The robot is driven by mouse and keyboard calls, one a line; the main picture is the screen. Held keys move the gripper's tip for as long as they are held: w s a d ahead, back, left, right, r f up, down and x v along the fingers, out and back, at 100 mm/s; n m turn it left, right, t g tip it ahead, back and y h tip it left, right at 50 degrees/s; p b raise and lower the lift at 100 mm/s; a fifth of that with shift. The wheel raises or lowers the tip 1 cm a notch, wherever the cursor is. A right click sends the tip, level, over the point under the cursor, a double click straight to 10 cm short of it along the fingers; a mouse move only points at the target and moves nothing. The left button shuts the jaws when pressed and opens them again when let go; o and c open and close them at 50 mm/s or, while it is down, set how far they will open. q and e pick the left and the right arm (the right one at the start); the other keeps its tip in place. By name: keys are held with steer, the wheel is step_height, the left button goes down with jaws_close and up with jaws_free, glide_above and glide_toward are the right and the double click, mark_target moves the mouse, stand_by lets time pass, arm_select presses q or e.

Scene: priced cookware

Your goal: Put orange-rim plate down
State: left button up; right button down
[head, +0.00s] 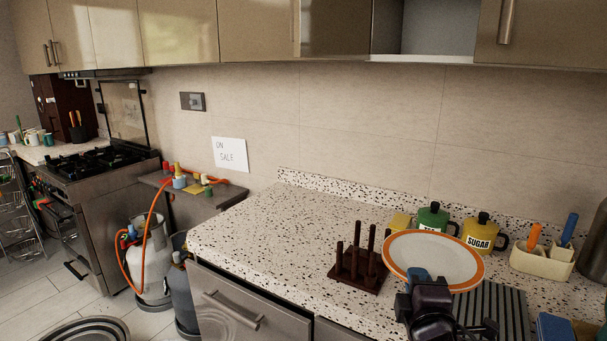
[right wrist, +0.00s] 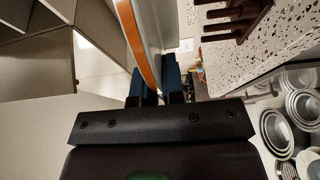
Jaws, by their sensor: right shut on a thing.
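The orange-rim plate (head: 440,256) is white with an orange band and is tilted toward me above the right part of the speckled counter. My right gripper (head: 420,278) is shut on its near lower edge. In the right wrist view the plate (right wrist: 138,45) shows nearly edge-on between the blue fingertips of the gripper (right wrist: 160,78). A dark brown pegged rack (head: 357,272) stands on the counter just left of the plate; part of it also shows in the right wrist view (right wrist: 235,18). My left gripper is not in view.
Green (head: 433,219) and yellow "SUGAR" (head: 481,232) canisters stand behind the plate. A cream utensil holder (head: 541,262) is to the right. A grey ribbed mat (head: 503,308) lies beside my right gripper. The speckled counter (head: 262,235) is clear left of the rack.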

steer(key=s+f+n+y, duration=0.1)
steer(key=s+f+y, duration=0.1)
steer(key=s+f, duration=0.4)
step_height(320, 180, down, 4)
steer(key=shift+s+d+r, duration=0.15)
steer(key=shift+d+r, duration=0.1)
stand_by(0.4)
